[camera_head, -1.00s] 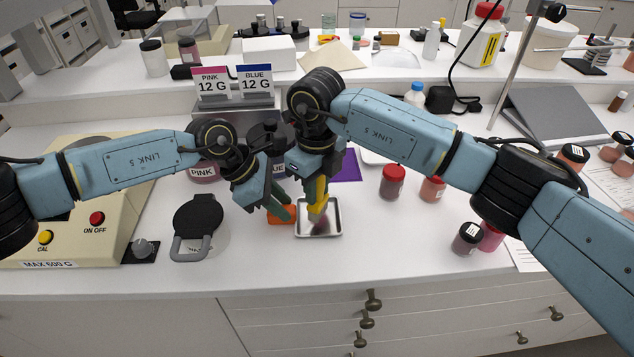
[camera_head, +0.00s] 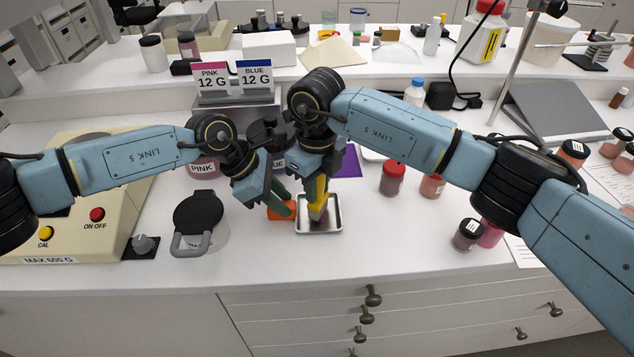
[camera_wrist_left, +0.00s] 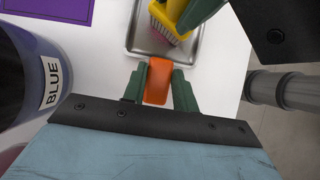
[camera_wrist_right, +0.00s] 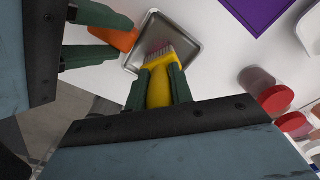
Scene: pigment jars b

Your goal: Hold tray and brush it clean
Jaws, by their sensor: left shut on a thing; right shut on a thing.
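A small silver tray (camera_head: 333,229) lies on the white bench, with an orange grip (camera_head: 281,213) at its left side. My left gripper (camera_head: 284,200) is shut on the orange grip, which shows between its green fingers in the left wrist view (camera_wrist_left: 158,82). My right gripper (camera_head: 318,190) is shut on a yellow brush (camera_wrist_right: 158,90), pointing down over the tray. The pale bristles are at the tray floor; exact contact is hard to tell. A pink patch of powder shows by the bristles in the left wrist view (camera_wrist_left: 164,36). The brush hides part of the tray.
A jar marked BLUE (camera_wrist_left: 22,75) stands close to my left gripper, with a PINK jar (camera_head: 204,169) further left. A purple mat (camera_head: 349,164) lies behind the tray. A black-lidded container (camera_head: 198,218) is at left, and a red-capped jar (camera_head: 392,181) at right. Bench in front is clear.

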